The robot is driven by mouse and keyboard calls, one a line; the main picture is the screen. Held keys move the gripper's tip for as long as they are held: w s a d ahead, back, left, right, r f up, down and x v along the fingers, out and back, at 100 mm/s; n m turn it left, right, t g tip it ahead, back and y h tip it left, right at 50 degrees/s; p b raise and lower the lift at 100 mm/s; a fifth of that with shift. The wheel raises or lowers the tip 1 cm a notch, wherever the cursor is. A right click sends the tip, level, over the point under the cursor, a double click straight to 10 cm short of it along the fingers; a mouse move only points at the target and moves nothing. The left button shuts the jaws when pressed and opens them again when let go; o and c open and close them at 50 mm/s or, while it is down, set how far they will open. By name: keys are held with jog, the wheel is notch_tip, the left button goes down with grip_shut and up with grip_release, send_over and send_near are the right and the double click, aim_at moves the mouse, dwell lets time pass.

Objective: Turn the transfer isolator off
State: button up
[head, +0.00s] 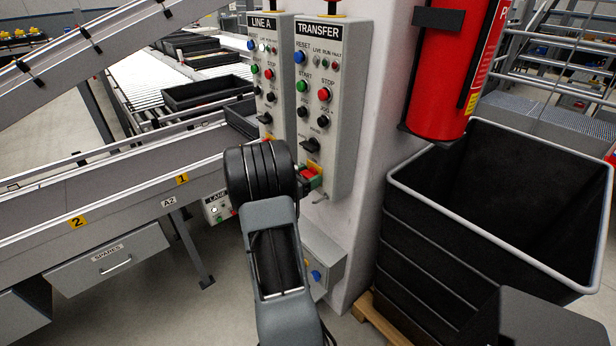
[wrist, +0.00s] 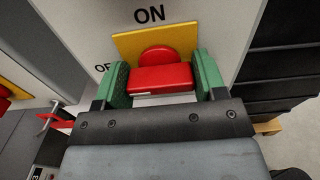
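The transfer panel (head: 319,105) is a grey box labelled TRANSFER on the white column. Its isolator is a red handle (wrist: 160,78) on a yellow plate (wrist: 126,45), with ON printed above and lettering, partly hidden, that starts "OF" at the left. In the head view, the red handle (head: 309,172) shows low on the panel, partly hidden by my arm. My gripper (wrist: 162,85) has its green fingers on both sides of the handle, with no clear gap seen. The handle's block lies below its round hub in the wrist view, pointing towards my gripper.
The LINE A panel (head: 268,80) stands close at the left, with buttons like those on the transfer panel. A red extinguisher (head: 449,70) and a black bin (head: 430,235) are at the right. A conveyor (head: 110,195) runs at the left. A small box with a blue button (head: 316,275) is below.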

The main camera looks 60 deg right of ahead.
jog(key=o, duration=0.4)
jog(key=shift+a, duration=0.1)
jog(key=b+v, duration=0.1)
jog(key=v, duration=1.2)
jog(key=shift+w+a, duration=0.2)
jog(key=shift+a, duration=0.1)
